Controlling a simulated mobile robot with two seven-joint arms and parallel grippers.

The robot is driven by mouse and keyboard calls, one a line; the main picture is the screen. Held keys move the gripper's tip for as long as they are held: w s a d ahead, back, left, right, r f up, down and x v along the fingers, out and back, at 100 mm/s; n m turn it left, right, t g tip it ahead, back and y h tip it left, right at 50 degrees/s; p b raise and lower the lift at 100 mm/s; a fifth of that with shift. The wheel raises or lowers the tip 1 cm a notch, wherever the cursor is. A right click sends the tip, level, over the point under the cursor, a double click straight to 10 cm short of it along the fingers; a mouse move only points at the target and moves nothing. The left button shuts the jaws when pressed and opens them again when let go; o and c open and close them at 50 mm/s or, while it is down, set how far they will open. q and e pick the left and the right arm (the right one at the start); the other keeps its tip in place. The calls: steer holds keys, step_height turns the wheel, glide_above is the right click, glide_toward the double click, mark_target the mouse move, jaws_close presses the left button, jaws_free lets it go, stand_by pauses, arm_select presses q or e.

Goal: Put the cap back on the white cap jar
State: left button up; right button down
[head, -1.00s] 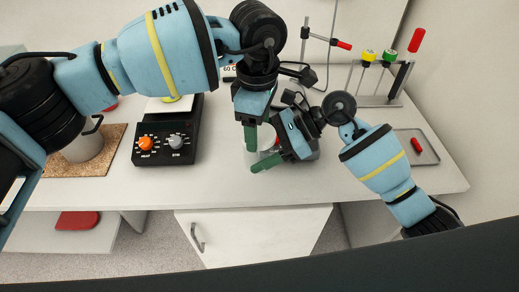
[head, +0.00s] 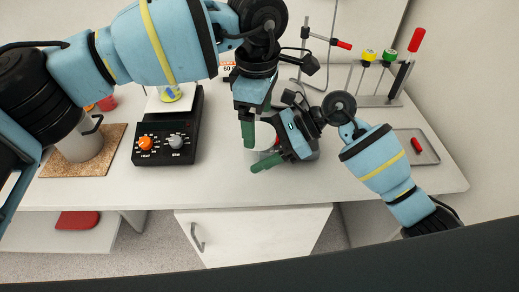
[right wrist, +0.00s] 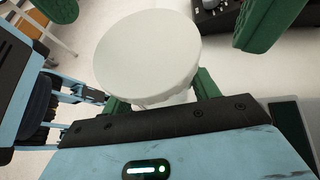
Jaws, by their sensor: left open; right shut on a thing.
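The white cap (right wrist: 148,55) shows as a broad pale disc in the right wrist view, on top of the white cap jar (right wrist: 178,98), whose pale side shows just below it. I cannot tell how firmly the cap is seated. My right gripper (head: 268,153) is shut on the jar, with its green fingers either side below the cap. My left gripper (head: 260,130) is open above it. Its green fingers stand apart from the cap on both sides in the right wrist view. In the head view, the grippers hide most of the jar.
A black hotplate stirrer (head: 165,150) stands left of the grippers. A metal beaker (head: 82,145) stands on a cork mat (head: 112,150) farther left. A rack with coloured handles (head: 380,101) and a grey tray (head: 428,158) are at the right. The front bench strip is clear.

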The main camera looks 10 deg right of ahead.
arm_select(q)
step_height(320, 180, up, 2)
steer(key=shift+r, duration=0.15)
stand_by(0.3)
